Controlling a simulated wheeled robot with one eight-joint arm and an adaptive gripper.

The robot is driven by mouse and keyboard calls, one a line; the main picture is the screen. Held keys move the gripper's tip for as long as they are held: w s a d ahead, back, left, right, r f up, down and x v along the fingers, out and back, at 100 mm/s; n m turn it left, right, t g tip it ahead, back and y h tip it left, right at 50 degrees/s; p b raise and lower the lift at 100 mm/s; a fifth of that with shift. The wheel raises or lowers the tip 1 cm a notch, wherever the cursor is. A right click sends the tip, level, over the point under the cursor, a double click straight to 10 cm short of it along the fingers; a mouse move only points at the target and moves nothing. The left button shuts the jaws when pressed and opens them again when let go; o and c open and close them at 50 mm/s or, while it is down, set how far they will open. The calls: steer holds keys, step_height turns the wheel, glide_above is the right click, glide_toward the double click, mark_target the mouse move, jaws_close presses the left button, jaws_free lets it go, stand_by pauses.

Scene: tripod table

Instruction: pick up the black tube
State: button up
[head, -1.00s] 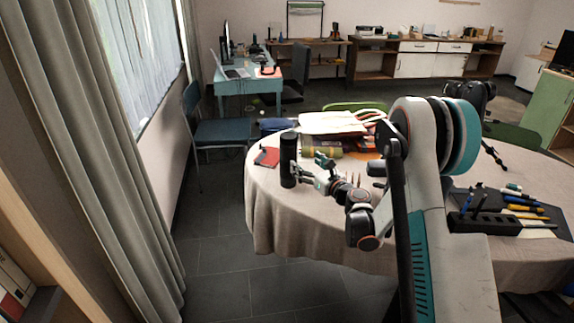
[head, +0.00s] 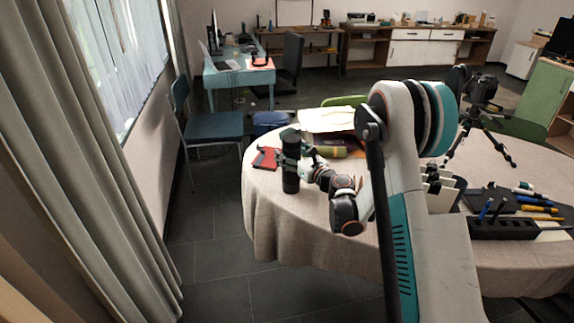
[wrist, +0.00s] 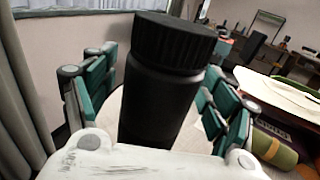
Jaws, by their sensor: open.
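The black tube (head: 290,172) stands upright near the left edge of the round table (head: 262,215), which has a pale cloth. In the wrist view the tube (wrist: 160,95) with its ribbed cap rises between my gripper's two green-padded fingers. My gripper (head: 297,150) is open around the tube's upper part, with a finger on each side. In the wrist view my gripper (wrist: 155,100) shows some room at the left finger; contact on the right cannot be told. The tube's lowest part is hidden in the wrist view.
A red notebook (head: 266,158) lies just left of the tube. A green roll (head: 333,152) and papers (head: 325,118) lie to the right and behind. A black organiser (head: 503,228) and a small tripod (head: 477,120) are at the table's right. A blue chair (head: 213,126) stands behind left.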

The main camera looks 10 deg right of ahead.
steer(key=shift+s+r, duration=0.1)
steer(key=shift+s, duration=0.05)
steer(key=shift+c, duration=0.3)
steer(key=c, duration=1.8)
